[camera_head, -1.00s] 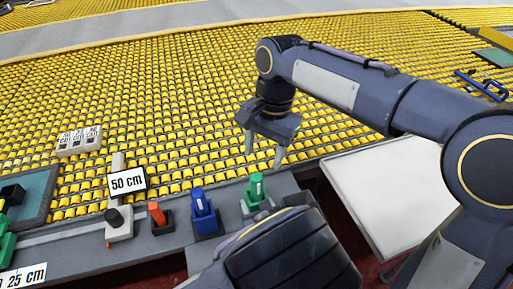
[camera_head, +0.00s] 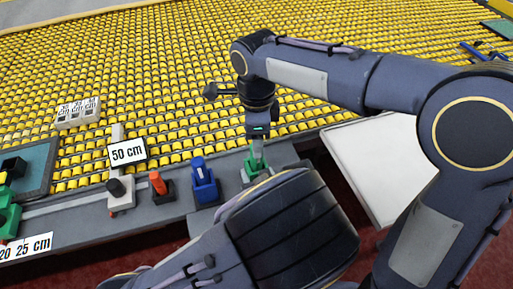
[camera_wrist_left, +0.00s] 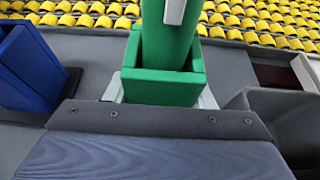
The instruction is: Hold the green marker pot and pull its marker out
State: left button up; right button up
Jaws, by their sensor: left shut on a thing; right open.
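The green pot (camera_head: 246,176) stands on the grey strip, partly hidden behind my left arm in the head view. In the left wrist view the pot (camera_wrist_left: 165,88) is a square green holder with the thick green marker (camera_wrist_left: 167,35) upright in it. A pale finger piece overlaps the marker in the wrist view.
A blue pot with its marker (camera_head: 203,183) stands close left of the green one. Further left are an orange marker in a dark pot (camera_head: 160,187) and a white holder (camera_head: 120,194) by a "50 cm" sign (camera_head: 127,152). A white panel (camera_head: 380,160) lies at right.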

notch_tip(320, 180, down, 6)
jog(key=shift+f, duration=0.1)
dwell(0.4)
jog(key=c, duration=1.1)
jog(key=shift+r, duration=4.3)
